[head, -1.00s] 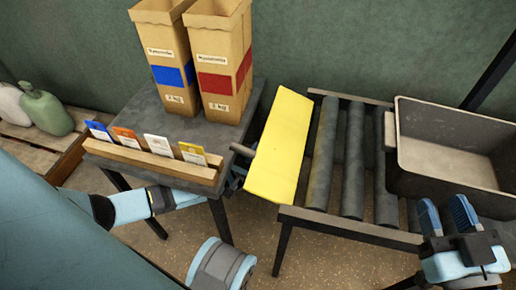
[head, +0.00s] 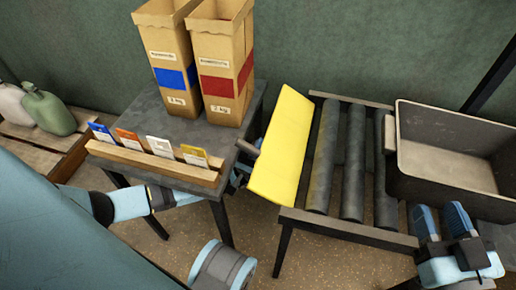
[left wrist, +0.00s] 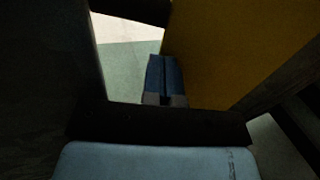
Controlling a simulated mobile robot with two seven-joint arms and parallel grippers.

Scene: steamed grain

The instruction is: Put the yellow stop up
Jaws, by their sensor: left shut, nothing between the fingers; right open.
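The yellow stop (head: 281,146) is a flat panel at the left end of the roller conveyor, slanted in the head view. It also fills the upper right of the left wrist view (left wrist: 225,50). My left gripper (head: 236,180) is mostly hidden between the dark table and the stop. In the left wrist view its blue fingers (left wrist: 164,75) are together with nothing between them, beside the yellow face. I cannot tell whether they touch it. My right gripper (head: 443,220) is open and empty at the lower right, by the grey bin.
The roller conveyor (head: 352,160) carries a grey bin (head: 450,118) at its right end. The dark table (head: 150,112) holds two tall cartons (head: 222,60) and a wooden card rack (head: 150,166). The rollers between stop and bin are clear. Jugs (head: 48,113) stand far left.

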